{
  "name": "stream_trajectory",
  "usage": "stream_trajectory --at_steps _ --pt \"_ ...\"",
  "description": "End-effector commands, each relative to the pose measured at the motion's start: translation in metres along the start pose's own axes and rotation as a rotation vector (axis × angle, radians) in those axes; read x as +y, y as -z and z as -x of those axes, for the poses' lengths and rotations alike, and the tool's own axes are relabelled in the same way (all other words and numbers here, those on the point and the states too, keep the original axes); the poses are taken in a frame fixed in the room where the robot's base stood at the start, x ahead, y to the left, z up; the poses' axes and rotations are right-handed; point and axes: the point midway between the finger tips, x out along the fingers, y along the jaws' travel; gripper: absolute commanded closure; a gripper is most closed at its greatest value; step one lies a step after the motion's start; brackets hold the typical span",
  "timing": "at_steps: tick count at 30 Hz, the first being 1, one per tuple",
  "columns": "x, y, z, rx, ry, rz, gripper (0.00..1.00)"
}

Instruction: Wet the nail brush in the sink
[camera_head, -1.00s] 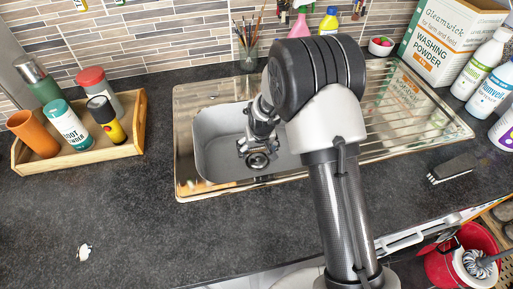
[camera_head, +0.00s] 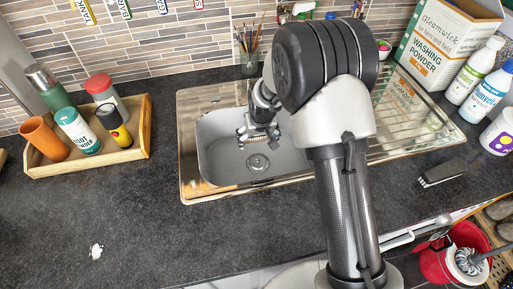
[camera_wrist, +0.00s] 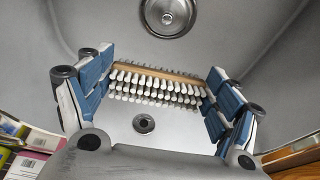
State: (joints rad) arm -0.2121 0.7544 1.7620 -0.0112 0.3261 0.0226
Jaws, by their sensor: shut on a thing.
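The nail brush (camera_wrist: 155,82) has a wooden back and rows of white bristles. In the wrist view it lies crosswise between the blue pads of my gripper (camera_wrist: 156,88), which is shut on it. In the head view my gripper (camera_head: 258,135) is over the back part of the grey sink basin (camera_head: 222,160). The brush is hard to make out there. The drain (camera_head: 258,162) shows on the basin floor in front of the gripper, and in the wrist view (camera_wrist: 170,14). I cannot tell the brush's height above the floor, or whether it is wet.
A ribbed drainboard (camera_head: 415,125) adjoins the sink on the right. A dark brush (camera_head: 442,173) lies on the counter beside it. A wooden tray (camera_head: 88,163) with bottles and cups stands left. Bottles and a washing powder box (camera_head: 445,45) stand back right. The front-left counter is mostly clear.

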Motion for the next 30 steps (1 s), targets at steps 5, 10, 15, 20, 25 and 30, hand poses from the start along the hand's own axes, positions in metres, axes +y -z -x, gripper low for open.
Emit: stream_trajectory --at_steps 5,10,15,20,25,30 --pt "0.0 0.006 0.017 0.002 0.0 0.0 0.36" --pt "0.0 0.01 0.03 0.002 0.0 0.0 0.36" --pt "0.0 0.013 0.042 0.001 0.0 0.0 0.36" --pt "0.0 0.017 0.055 0.002 0.0 0.0 0.36" --pt "0.0 0.022 0.068 0.003 0.0 0.0 0.36" --pt "0.0 0.025 0.081 0.001 0.0 0.0 0.36"
